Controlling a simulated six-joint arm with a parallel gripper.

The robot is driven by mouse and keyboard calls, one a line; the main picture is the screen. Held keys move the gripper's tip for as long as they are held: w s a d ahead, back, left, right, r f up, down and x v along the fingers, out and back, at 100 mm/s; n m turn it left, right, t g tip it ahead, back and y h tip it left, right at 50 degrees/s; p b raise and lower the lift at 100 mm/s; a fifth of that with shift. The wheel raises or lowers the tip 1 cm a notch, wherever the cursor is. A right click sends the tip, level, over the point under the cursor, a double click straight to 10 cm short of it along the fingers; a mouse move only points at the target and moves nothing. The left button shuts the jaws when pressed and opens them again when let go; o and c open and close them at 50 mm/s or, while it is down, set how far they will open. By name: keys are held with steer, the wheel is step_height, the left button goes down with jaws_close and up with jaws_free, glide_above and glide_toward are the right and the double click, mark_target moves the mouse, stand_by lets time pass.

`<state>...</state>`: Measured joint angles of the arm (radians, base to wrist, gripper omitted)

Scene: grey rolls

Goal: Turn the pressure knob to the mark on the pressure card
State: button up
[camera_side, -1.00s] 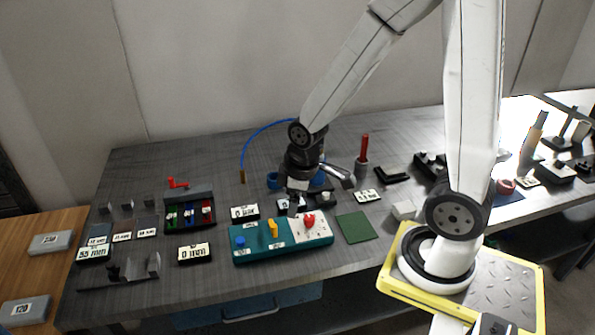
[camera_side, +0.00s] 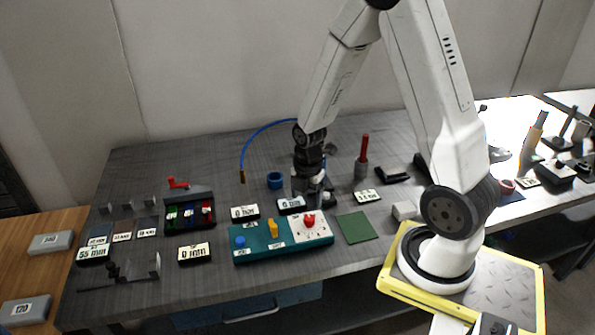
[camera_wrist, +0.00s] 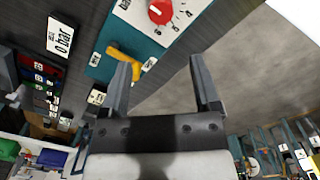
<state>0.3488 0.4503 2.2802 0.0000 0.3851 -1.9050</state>
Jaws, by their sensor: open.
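The red knob (camera_side: 309,219) sits on a white dial plate at the right end of the teal panel (camera_side: 285,248). The knob (camera_wrist: 160,11) also shows at the top of the wrist view, with part of the marked dial. My gripper (camera_wrist: 163,62) is open, with nothing between its fingers. In the side view my gripper (camera_side: 313,200) is just behind and above the knob, apart from it as far as I can tell. A display reading 0 bar (camera_wrist: 61,37) shows at upper left in the wrist view. A small white card (camera_side: 367,196) lies right of my gripper, its print too small to read.
On the same panel are a yellow lever (camera_side: 272,228) and a blue knob (camera_side: 240,242). A green mat (camera_side: 356,227) lies to the right. A red-handled tool (camera_side: 364,150) stands behind, and a blue ring (camera_side: 275,180) is left of my gripper.

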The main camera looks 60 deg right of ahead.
mark_target(309, 218)
steer(key=shift+s+d+f+n, duration=0.1)
steer(key=shift+d+f+n, duration=0.7)
steer(key=shift+n, duration=0.4)
steer(key=shift+r, duration=0.1)
steer(key=shift+f, duration=3.9)
jaws_close()
